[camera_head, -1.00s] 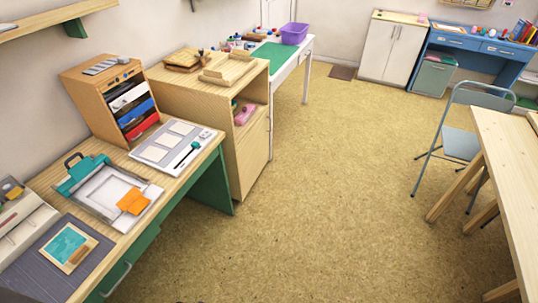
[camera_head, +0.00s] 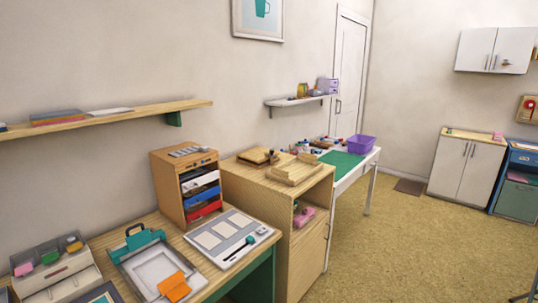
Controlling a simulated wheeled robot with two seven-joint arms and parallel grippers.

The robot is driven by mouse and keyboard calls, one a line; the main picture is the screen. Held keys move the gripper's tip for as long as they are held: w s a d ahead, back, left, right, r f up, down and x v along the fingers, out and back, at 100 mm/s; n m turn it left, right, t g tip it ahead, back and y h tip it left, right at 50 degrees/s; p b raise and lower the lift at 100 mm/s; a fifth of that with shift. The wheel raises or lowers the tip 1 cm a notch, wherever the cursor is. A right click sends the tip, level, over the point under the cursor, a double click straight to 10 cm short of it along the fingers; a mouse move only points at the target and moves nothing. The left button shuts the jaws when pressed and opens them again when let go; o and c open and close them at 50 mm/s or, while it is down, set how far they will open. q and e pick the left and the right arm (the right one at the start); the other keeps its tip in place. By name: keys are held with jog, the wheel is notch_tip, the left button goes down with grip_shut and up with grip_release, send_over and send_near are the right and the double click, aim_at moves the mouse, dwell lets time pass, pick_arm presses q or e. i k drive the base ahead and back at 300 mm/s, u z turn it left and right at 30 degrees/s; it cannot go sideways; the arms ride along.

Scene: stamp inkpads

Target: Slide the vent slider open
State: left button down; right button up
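I cannot tell for certain which part is the vent slider. A wooden drawer unit (camera_head: 164,189) stands at the back of the wooden desk, with a grey slatted piece (camera_head: 187,151) on its top and small details on its upper front edge. Whether the slats are a vent, or open or shut, is too small to tell. Its front has white, blue and red drawers or trays. A pale board (camera_head: 213,237) beside it carries a dark strip with a teal knob (camera_head: 250,240). Neither of my grippers is in view.
A teal-clamped press or board (camera_head: 150,267) with an orange piece (camera_head: 174,287) and a grey organizer (camera_head: 60,273) share the desk. A wooden cabinet (camera_head: 257,186) stands to the right. A wall shelf (camera_head: 150,111) hangs above the desk. Open floor (camera_head: 410,240) lies right.

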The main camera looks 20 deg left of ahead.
aim_at(182, 152)
jog(key=u, duration=1.35)
